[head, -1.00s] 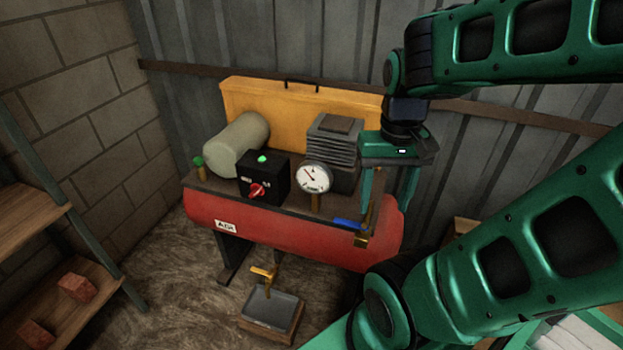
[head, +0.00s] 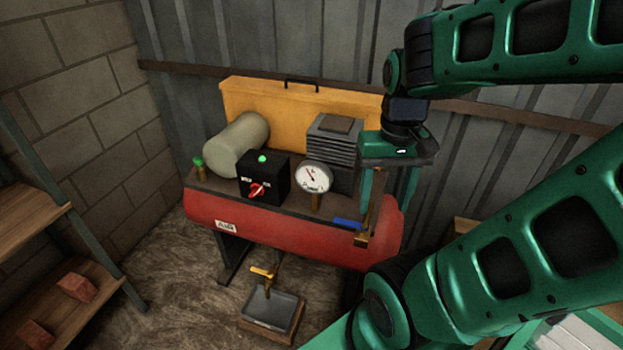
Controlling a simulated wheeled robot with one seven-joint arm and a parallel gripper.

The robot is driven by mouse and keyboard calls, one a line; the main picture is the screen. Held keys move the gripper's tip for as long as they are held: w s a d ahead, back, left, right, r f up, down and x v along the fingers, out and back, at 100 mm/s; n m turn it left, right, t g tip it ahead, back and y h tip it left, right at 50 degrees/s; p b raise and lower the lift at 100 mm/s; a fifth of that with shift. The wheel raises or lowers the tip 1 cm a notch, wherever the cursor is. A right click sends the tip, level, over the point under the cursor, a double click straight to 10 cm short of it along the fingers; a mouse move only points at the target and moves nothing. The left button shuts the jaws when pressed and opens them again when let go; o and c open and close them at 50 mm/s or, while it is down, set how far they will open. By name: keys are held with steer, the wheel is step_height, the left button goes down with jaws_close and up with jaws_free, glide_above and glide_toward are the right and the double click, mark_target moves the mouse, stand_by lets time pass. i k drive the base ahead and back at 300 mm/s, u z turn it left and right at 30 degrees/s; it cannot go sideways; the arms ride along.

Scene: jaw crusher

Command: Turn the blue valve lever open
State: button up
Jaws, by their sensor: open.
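The blue valve lever (head: 347,223) sits at the right end of the red air tank (head: 290,232), near a brass pipe. It points left and lies roughly along the tank's front. My gripper (head: 385,212) hangs down from above, just right of the lever, with its green fingers pointing down and apart. It appears empty. The brass pipe (head: 371,208) stands close to the left finger and partly hides the area there. I cannot tell whether a finger touches the pipe or the lever.
A pressure gauge (head: 314,177), a black switch box (head: 264,179) with a red knob and a ribbed motor block (head: 336,139) stand on the tank. A yellow panel (head: 262,107) is behind. A tray (head: 270,308) sits below a yellow tap. A shelf (head: 30,210) stands left.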

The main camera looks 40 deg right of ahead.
mark_target(363, 228)
steer(key=u, duration=0.1)
steer(key=k, duration=0.95)
steer(key=u, duration=0.35)
steer(key=i, duration=0.5)
